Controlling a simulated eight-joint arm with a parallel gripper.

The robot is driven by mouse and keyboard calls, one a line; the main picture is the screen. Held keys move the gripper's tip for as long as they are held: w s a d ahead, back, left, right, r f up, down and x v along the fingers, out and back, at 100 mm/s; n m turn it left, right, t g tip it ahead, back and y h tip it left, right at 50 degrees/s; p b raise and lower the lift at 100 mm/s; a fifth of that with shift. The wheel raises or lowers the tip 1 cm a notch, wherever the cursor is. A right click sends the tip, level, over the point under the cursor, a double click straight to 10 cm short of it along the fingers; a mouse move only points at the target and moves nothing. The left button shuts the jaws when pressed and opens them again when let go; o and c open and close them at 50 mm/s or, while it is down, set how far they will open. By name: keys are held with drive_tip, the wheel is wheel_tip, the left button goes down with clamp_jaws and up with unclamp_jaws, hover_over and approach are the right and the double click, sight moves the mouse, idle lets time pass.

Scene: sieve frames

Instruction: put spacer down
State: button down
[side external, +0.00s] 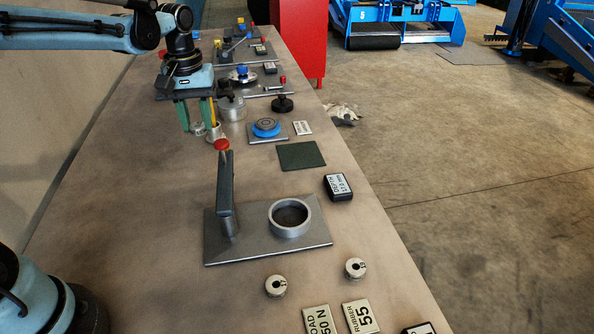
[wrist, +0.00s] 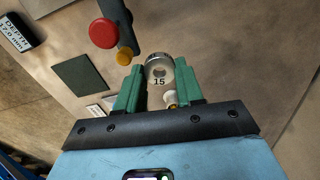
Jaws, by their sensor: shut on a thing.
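The spacer, a small pale metal ring marked 15 (wrist: 159,70), sits between the green fingertips of my gripper (wrist: 158,84) in the wrist view. My gripper is shut on it. In the side external view my gripper (side external: 198,122) points down over the left part of the bench, with the spacer (side external: 198,129) low between its fingers. I cannot tell whether the spacer touches the bench. Two similar pale spacers, one at the near middle (side external: 275,286) and one to its right (side external: 355,268), lie on the bench.
A metal plate (side external: 222,251) carries an upright dark post (side external: 225,190) with a red knob (side external: 221,145) and an open ring cup (side external: 290,231). A dark green mat (side external: 301,156), a black depth block (side external: 338,187) and a blue round piece (side external: 266,128) stand to the right. Bare bench lies left of the plate.

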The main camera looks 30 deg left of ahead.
sight(206, 167)
drive_tip(key=w+a+f+n, duration=0.1)
drive_tip(key=f, duration=0.3)
drive_tip(key=a+f+n, duration=0.1)
drive_tip(key=a+f, duration=0.1)
drive_tip(key=f, duration=0.3)
drive_tip(key=w+a+f+n, duration=0.1)
drive_tip(key=f, duration=0.3)
drive_tip(key=shift+w+a+f+n, duration=0.15)
drive_tip(key=shift+w+f+n, duration=0.05)
drive_tip(key=shift+w+n, duration=0.2)
drive_tip(key=shift+f, duration=0.1)
drive_tip(key=c, duration=0.7)
unclamp_jaws()
